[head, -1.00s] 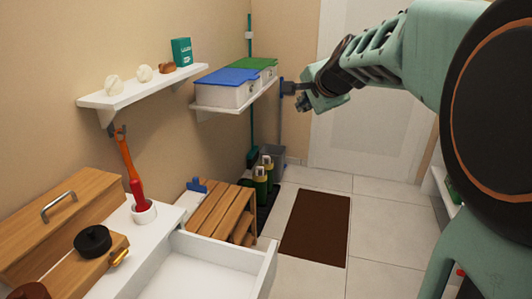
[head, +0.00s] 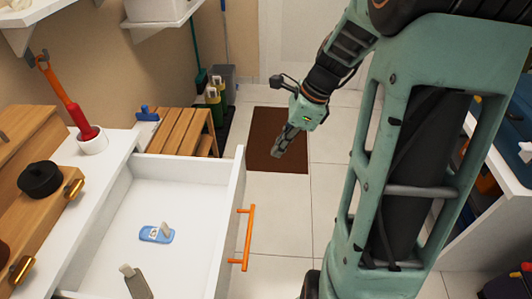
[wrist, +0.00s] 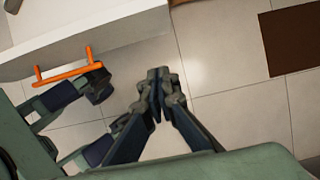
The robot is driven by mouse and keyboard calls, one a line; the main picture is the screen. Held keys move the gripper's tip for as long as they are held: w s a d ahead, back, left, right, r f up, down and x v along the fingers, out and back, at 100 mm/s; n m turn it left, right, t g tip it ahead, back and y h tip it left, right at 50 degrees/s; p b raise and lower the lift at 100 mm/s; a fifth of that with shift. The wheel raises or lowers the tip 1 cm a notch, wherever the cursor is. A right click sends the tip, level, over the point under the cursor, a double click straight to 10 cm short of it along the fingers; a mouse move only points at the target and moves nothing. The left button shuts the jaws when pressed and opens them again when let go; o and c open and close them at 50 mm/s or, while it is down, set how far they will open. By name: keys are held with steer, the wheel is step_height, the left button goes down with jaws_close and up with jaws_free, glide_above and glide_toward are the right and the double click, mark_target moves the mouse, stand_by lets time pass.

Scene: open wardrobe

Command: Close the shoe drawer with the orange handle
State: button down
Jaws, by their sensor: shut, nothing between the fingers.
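The white drawer (head: 231,200) stands pulled open from the white cabinet in the head view. Its orange bar handle (head: 246,238) is on the front face, on the right side. The handle also shows at the upper left of the wrist view (wrist: 67,71). A blue item (head: 157,234) and a grey item (head: 136,282) lie inside the drawer. My gripper (head: 277,153) is shut and empty, pointing down beyond the drawer's far front corner, apart from the handle. In the wrist view my shut fingers (wrist: 157,72) are over the tiled floor, to the right of the handle.
A wooden slatted stool (head: 185,130) stands behind the drawer. A brown mat (head: 262,125) lies on the floor. Tiled floor before the drawer is clear.

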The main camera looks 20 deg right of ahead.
mark_target(147, 158)
steer(key=w+a+f+b, duration=0.2)
steer(key=a+f, duration=0.4)
steer(key=f, duration=0.2)
steer(key=shift+w+a, duration=0.3)
steer(key=shift+w, duration=0.05)
steer(key=shift+r, duration=0.1)
steer(key=shift+w+a, duration=0.2)
steer(key=shift+a, duration=0.3)
steer(key=w+a+p, duration=0.3)
steer(key=a+p, duration=0.1)
steer(key=a, duration=0.5)
steer(key=w+a+p, duration=0.4)
steer(key=a, duration=0.4)
steer(key=w+a+p, duration=0.3)
steer(key=w+a, duration=0.1)
steer(key=a, duration=0.5)
steer(key=shift+a+p, duration=0.35)
steer(key=shift+p, duration=0.05)
steer(key=shift+w+a, duration=0.1)
steer(key=shift+w+a+r, duration=0.1)
steer(key=shift+a+r, duration=0.05)
